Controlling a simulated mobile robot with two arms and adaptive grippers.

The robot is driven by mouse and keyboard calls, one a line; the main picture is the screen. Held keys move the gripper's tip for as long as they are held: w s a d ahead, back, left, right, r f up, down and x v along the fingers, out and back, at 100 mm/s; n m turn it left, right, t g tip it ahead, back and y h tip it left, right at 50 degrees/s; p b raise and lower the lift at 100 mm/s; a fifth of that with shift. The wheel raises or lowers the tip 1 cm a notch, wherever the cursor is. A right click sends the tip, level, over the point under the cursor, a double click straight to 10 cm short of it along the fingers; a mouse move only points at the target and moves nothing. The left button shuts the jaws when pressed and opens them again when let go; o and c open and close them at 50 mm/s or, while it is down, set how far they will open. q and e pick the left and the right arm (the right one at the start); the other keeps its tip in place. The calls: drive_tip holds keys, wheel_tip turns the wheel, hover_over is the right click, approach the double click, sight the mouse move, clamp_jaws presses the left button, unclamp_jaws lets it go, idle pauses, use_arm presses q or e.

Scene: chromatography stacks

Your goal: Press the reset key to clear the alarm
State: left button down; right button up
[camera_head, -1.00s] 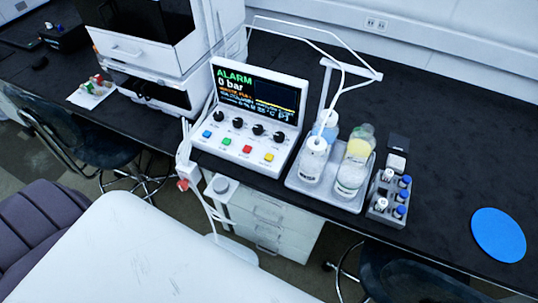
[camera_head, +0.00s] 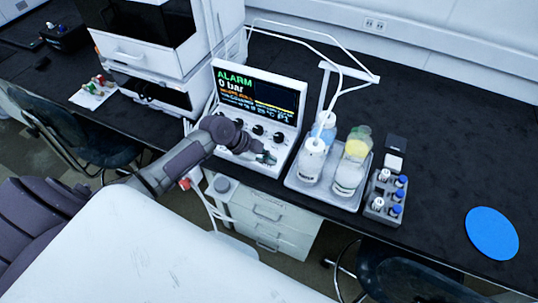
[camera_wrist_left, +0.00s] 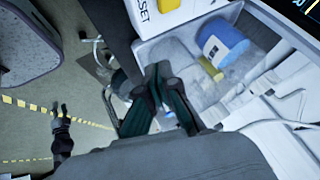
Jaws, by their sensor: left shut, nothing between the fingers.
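In the head view the white control unit (camera_head: 232,161) stands on the black bench. Its screen (camera_head: 256,97) reads ALARM and 0 bar. My left arm reaches in from the left across its front panel. My left gripper (camera_head: 267,158) is shut and empty over the panel's right front part and hides the keys there. In the left wrist view the shut dark-green fingers (camera_wrist_left: 161,76) point toward the top. A yellow key (camera_wrist_left: 171,4) is cut by the top edge, beside a label ending in "SET". I cannot tell whether the fingertips touch anything. A small dark two-pronged shape at the left may be my right gripper.
A grey tray (camera_head: 292,182) with bottles and tubing stands close right of the unit. A vial rack (camera_head: 374,211) is beyond it, then a blue disc (camera_head: 492,234). White stacked instruments (camera_head: 150,60) stand to the left. Bare bench lies around the disc.

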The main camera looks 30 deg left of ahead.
use_arm(q)
drive_tip(key=w+a+r+m+t+h, duration=0.1)
drive_tip(key=w+a+r+m, duration=0.1)
drive_tip(key=r, duration=0.4)
drive_tip(key=w+a, duration=0.1)
drive_tip(key=w, duration=0.1)
drive_tip(key=shift+w+m, duration=0.3)
drive_tip(key=shift+w, duration=0.05)
drive_tip(key=shift+a+f, duration=0.15)
wheel_tip(320, 180, down, 8)
drive_tip(key=b, duration=0.4)
drive_tip(key=shift+b, duration=0.35)
drive_tip(key=shift+f+b, duration=0.4)
drive_tip(key=shift+b, duration=0.25)
drive_tip(key=shift+r, duration=0.1)
